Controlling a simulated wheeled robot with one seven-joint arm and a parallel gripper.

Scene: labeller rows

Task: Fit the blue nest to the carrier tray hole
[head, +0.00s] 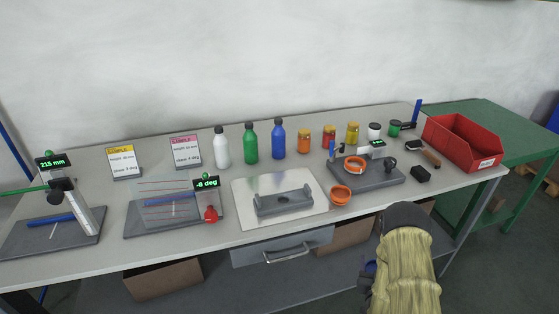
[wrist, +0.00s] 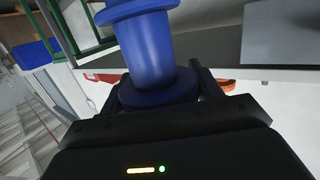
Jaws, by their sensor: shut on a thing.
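The blue nest (wrist: 150,50) is a spool-shaped piece with wide round flanges and a narrower body. In the wrist view it stands between the fingers of my gripper (wrist: 165,88), which is shut on it. In the head view a small blue bit shows beside my yellow-covered arm, at the lower right in front of the bench; most of the nest is hidden there. The carrier tray (head: 268,209) is a grey cradle with raised ends, with a dark hole (head: 284,201) in its floor. It sits on a shiny plate at the bench's middle, apart from my gripper.
An orange ring-shaped piece (head: 340,195) stands right of the plate (head: 252,186). A grey fixture (head: 385,178) holds another orange ring. Bottles and jars line the back. A red bin (head: 462,144) stands at the right. An angle gauge (head: 208,195) stands left of the plate.

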